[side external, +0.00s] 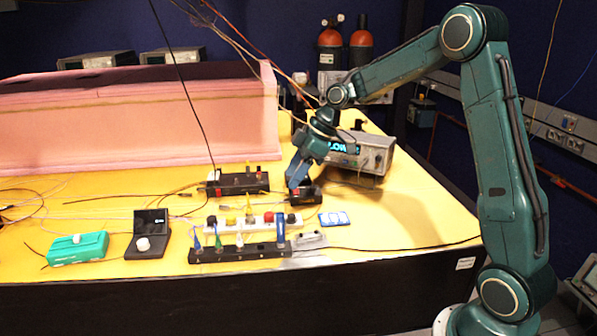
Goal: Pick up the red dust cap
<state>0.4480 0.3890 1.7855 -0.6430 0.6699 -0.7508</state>
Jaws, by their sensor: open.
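Several small red parts are in view, and I cannot tell for sure which is the dust cap. One red piece (309,184) sits at a small black block (311,197), close to the right of my gripper. Another red piece (269,217) stands on a white strip (260,227) in front, among yellow and black pieces. A third red piece (218,191) is on a black block (240,185) to the left. My gripper (292,190) points down, open, at the left end of the small black block. The fingertips are small here, and I cannot tell whether they touch anything.
A black rack (225,255) with coloured upright tools stands at the front. A grey instrument (372,158) sits close behind and right of my gripper. A pink foam wall (130,130) rises at back left. Thin cables cross the yellow table (420,215), whose right side is mostly clear.

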